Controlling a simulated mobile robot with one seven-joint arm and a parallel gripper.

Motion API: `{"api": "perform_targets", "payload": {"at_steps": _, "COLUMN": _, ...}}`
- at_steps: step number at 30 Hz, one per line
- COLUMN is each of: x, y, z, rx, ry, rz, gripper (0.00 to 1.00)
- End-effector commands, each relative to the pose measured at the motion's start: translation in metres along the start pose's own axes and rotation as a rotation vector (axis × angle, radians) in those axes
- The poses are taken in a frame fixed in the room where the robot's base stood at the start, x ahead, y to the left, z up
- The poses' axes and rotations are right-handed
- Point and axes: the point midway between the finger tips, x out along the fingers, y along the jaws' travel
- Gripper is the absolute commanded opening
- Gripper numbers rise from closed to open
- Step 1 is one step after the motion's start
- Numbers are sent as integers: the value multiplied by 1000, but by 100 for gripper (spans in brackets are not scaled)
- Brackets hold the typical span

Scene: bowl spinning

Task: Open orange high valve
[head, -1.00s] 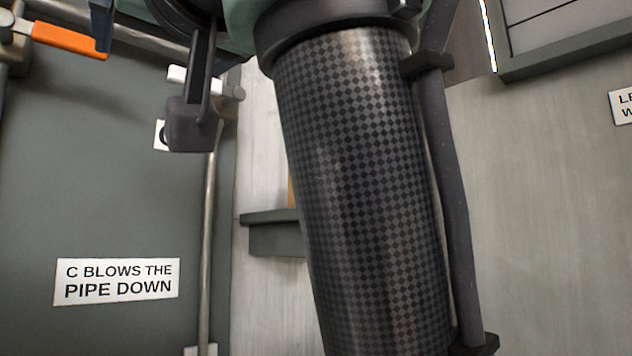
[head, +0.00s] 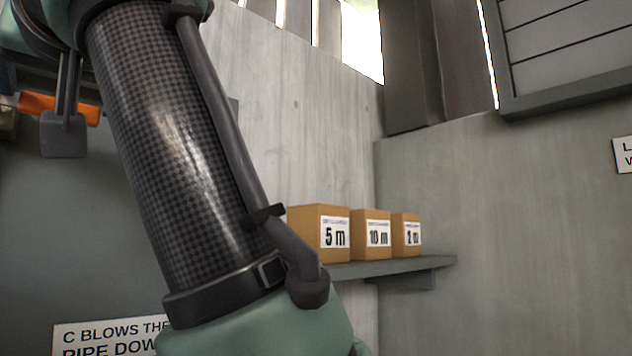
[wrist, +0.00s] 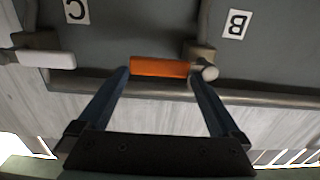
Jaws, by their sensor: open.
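The orange valve handle (wrist: 160,67) lies sideways in the wrist view, on a metal fitting at its right end. In the head view the orange handle (head: 50,106) is at the far left, partly hidden by my arm. My gripper (wrist: 160,76) is open in the wrist view. Its two blue fingers reach towards the orange handle, one tip near each end of it. I cannot tell whether either fingertip touches it. The handle is not clamped.
A white handle (wrist: 45,58) is left of the orange one, below a label C (wrist: 76,10). A label B (wrist: 236,24) is at right. A pipe runs along the panel. Cardboard boxes (head: 370,235) stand on a grey shelf (head: 410,268) in the head view.

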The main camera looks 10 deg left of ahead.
Motion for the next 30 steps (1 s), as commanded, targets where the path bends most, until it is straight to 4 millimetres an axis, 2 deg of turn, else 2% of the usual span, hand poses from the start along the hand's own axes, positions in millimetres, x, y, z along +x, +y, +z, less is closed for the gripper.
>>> {"api": "perform_targets", "payload": {"at_steps": 3, "x": 15, "y": 1, "z": -3, "rx": 2, "ry": -1, "rz": 1, "gripper": 100}}
{"api": "perform_targets", "payload": {"at_steps": 6, "x": 22, "y": 0, "z": -2, "rx": 1, "ry": -1, "rz": 0, "gripper": 100}}
{"api": "perform_targets", "payload": {"at_steps": 17, "x": 26, "y": 0, "z": 0, "rx": 0, "ry": 1, "rz": 1, "gripper": 98}}
{"api": "perform_targets", "payload": {"at_steps": 30, "x": 26, "y": 0, "z": 0, "rx": 0, "ry": 1, "rz": 1, "gripper": 19}}
